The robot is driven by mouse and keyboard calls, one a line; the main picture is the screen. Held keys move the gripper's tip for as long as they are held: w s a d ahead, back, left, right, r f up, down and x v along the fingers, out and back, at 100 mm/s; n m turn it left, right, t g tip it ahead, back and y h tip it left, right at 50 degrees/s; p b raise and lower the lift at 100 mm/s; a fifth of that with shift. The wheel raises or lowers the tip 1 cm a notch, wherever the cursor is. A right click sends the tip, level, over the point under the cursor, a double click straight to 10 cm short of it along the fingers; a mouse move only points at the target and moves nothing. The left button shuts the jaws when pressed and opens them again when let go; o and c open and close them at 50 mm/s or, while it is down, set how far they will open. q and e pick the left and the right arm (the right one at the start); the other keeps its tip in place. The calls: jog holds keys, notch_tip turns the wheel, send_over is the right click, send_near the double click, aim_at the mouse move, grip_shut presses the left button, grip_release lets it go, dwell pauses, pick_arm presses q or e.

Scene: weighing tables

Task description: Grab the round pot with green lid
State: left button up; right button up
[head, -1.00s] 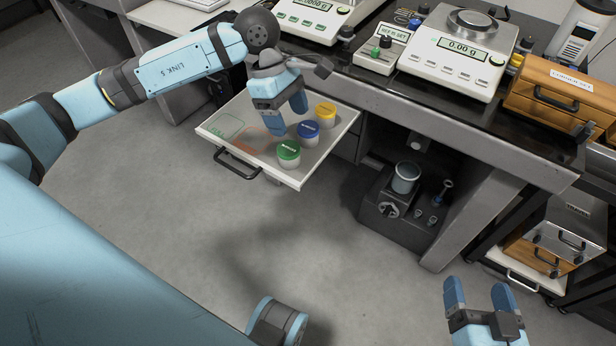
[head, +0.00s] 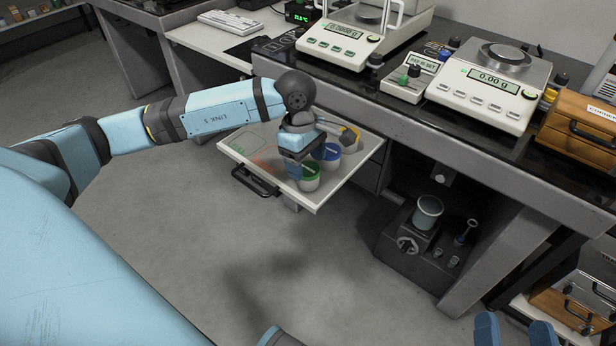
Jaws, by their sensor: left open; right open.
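The round pot with the green lid (head: 310,178) stands on the pulled-out white tray (head: 317,200), near its front right corner. A pot with a blue lid (head: 331,157) stands just behind it, and a pot with a yellow lid (head: 349,139) further back, partly hidden by my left wrist. My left gripper (head: 303,176) is open and low over the tray at the green-lidded pot, overlapping its left side in the picture. I cannot tell whether the fingers touch it. My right gripper (head: 514,332) is open and empty at the bottom right edge, only its fingertips showing.
Two balances stand on the dark bench above, one at the back (head: 355,35) and one at the right (head: 490,85). A wooden case (head: 580,130) is at the far right. A grey device with a metal cup (head: 428,212) sits under the bench. The floor in front is clear.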

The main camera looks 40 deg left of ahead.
aim_at(308, 169)
pick_arm(q)
jog(key=f, duration=0.1)
jog(key=f+b, duration=0.1)
jog(key=f, duration=0.2)
jog(key=shift+d+f, duration=0.25)
jog(key=shift+d, duration=0.05)
pick_arm(e)
jog(key=r, duration=0.1)
jog(key=r+t+y, duration=0.1)
jog(key=shift+s+a+r, duration=0.2)
jog(key=shift+a+r, duration=0.1)
jog(key=shift+a, duration=0.1)
pick_arm(q)
jog(key=c, duration=0.7)
pick_arm(e)
jog(key=shift+f, duration=0.1)
pick_arm(q)
jog(key=shift+w+r, duration=0.1)
jog(key=shift+r, duration=0.05)
